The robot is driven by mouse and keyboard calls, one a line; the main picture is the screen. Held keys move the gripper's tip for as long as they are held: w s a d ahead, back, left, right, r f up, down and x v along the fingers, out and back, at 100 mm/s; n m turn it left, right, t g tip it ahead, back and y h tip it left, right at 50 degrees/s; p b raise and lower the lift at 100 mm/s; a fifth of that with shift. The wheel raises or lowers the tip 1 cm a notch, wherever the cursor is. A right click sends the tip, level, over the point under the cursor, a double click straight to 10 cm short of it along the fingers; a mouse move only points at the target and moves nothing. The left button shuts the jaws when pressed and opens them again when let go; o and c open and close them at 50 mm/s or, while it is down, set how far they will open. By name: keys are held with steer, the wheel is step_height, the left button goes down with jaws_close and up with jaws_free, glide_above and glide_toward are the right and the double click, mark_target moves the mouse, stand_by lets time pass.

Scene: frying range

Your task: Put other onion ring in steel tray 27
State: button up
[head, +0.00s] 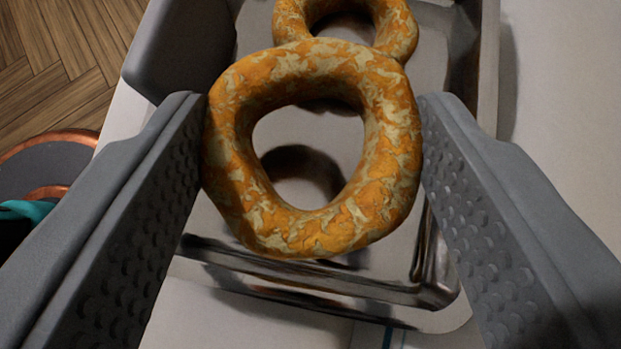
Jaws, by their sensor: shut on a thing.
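My gripper (314,155) is shut on an orange-brown, mottled onion ring (236,150), with one grey ridged finger against each side of it. The held ring is over the steel tray (330,290), near its front end in the picture, and a dark shadow shows on the tray floor through its hole. A second onion ring (395,35) is behind it in the tray, cut off by the top edge. The held ring overlaps the second one in the picture; I cannot tell whether they touch. No number shows on the tray.
The tray stands on a pale surface (560,130) that is clear on the right. A wooden floor (50,40) shows at top left. A round copper-rimmed thing (60,140) and a teal thing (25,209) are at the left edge.

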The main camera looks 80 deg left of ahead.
mark_target(313, 248)
steer(key=shift+f, duration=1.65)
steer(key=o, duration=0.5)
steer(key=shift+c, duration=0.2)
steer(key=v, duration=1.2)
steer(key=shift+r, duration=0.1)
